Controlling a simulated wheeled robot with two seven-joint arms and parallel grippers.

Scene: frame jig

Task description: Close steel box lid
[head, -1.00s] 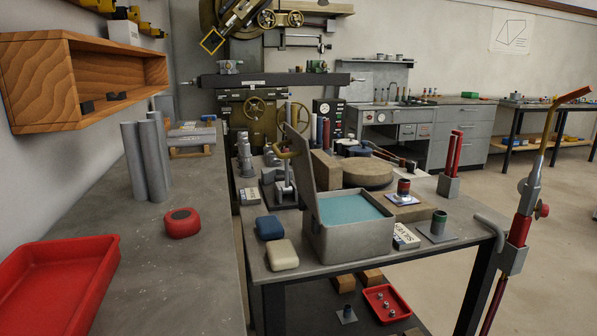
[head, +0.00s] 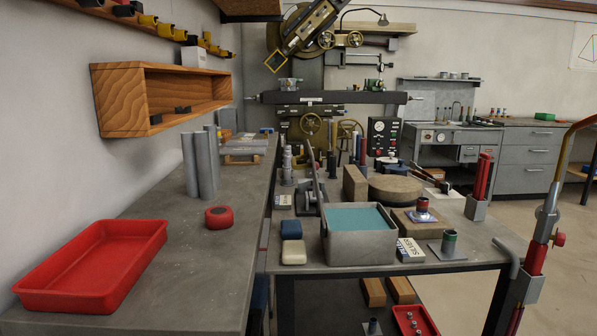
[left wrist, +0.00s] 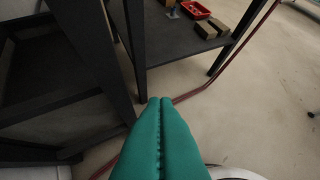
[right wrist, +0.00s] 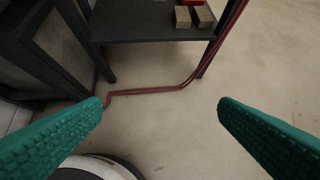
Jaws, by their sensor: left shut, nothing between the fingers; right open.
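The steel box (head: 358,246) stands on the right-hand bench in the head view, with a teal surface inside. Neither gripper shows in the head view. In the left wrist view my left gripper (left wrist: 160,101) is shut, its green fingers pressed together with nothing between them, over the floor. In the right wrist view my right gripper (right wrist: 162,102) is open and empty, also over the floor. The box is in neither wrist view.
A blue block (head: 291,229) and a cream block (head: 293,252) sit left of the box. A labelled carton (head: 409,250) and a pipe stand (head: 449,243) are on its right. A torch stand (head: 541,225) rises at the right. A red tray (head: 95,265) lies on the left bench.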

